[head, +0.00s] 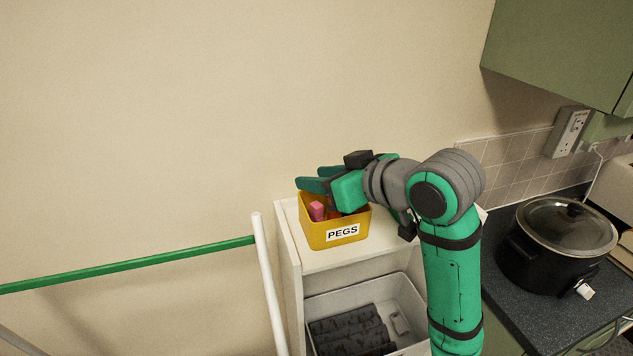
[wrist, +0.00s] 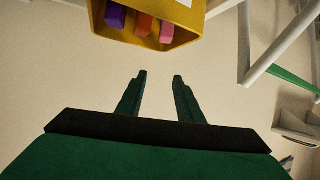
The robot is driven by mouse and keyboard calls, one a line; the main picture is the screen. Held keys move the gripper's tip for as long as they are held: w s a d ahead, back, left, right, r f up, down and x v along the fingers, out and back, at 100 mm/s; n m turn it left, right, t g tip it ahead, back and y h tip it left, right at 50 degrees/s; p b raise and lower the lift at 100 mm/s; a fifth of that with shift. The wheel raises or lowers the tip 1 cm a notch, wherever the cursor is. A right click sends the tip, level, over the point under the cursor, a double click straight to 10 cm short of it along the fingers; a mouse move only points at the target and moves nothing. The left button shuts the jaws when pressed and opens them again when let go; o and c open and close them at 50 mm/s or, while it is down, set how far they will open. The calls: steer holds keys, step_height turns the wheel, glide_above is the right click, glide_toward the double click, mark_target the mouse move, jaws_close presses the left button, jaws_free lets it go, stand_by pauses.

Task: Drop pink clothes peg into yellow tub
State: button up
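The yellow tub (head: 318,238), labelled PEGS, stands on top of a white shelf unit. The pink clothes peg (head: 317,211) is inside the tub at its left side, with its upper end showing. In the wrist view the tub (wrist: 133,33) is at the top edge, with the pink peg (wrist: 167,32) in it beside an orange peg (wrist: 144,24) and a purple peg (wrist: 115,17). My gripper (head: 308,178) is above the tub's back rim in the head view, its fingers pointing left. In the wrist view my gripper (wrist: 160,76) is open with nothing between its fingers.
The white shelf unit (head: 345,262) holds a pale bin (head: 398,288) with dark rolled items below the tub. A green bar (head: 140,265) and white pole (head: 268,285) are to the left. A black slow cooker (head: 528,258) stands on the right-hand counter, below a green cabinet (head: 565,50).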

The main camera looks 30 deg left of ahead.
steer(key=v, duration=1.1)
steer(key=shift+d, duration=0.15)
